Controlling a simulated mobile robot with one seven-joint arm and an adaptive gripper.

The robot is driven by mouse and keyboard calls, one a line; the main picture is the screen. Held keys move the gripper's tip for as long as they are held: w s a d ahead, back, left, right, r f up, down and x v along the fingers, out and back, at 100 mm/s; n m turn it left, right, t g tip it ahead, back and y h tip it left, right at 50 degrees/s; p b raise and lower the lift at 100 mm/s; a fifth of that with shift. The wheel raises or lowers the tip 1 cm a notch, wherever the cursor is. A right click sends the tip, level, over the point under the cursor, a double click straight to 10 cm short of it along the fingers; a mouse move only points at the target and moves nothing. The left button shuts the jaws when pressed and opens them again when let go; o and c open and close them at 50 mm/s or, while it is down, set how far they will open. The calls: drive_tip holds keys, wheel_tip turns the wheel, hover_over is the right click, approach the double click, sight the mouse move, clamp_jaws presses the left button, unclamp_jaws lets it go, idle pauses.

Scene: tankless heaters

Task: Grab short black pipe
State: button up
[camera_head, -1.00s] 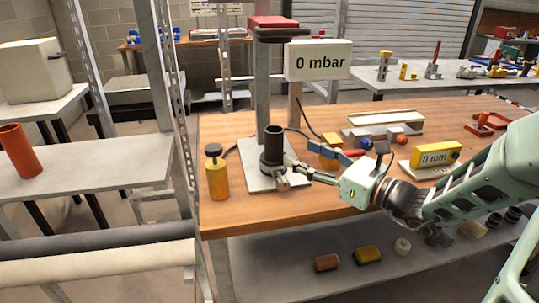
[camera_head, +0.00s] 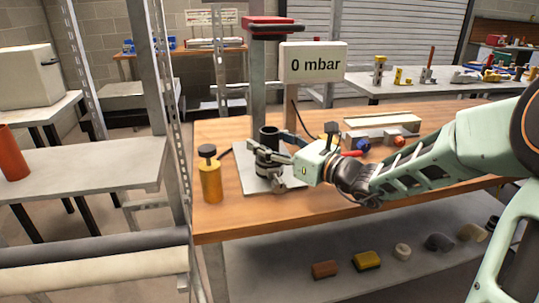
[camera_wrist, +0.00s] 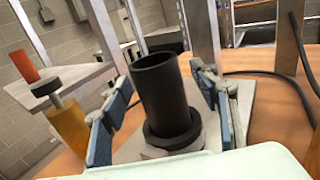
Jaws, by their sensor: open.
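The short black pipe (camera_head: 268,137) stands upright in a dark round holder on the grey plate of a press-like stand on the wooden bench. In the wrist view the pipe (camera_wrist: 160,95) is a hollow black tube, seated in a black collar (camera_wrist: 172,130). My gripper (camera_head: 275,160) is level with the pipe's lower part in the head view. In the wrist view my open gripper (camera_wrist: 160,110) has one blue-grey finger on each side of the pipe, with visible gaps between the fingers and the pipe.
A yellow bottle-like cylinder (camera_head: 210,175) with a black top stands left of the plate. The stand's column (camera_head: 258,85) rises behind the pipe, with a red-topped head (camera_head: 278,25) overhead. A "0 mbar" display (camera_head: 314,63) stands behind. A dark cable (camera_wrist: 275,85) runs at right.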

drive_tip(key=c, duration=1.3)
drive_tip(key=shift+r, duration=0.1)
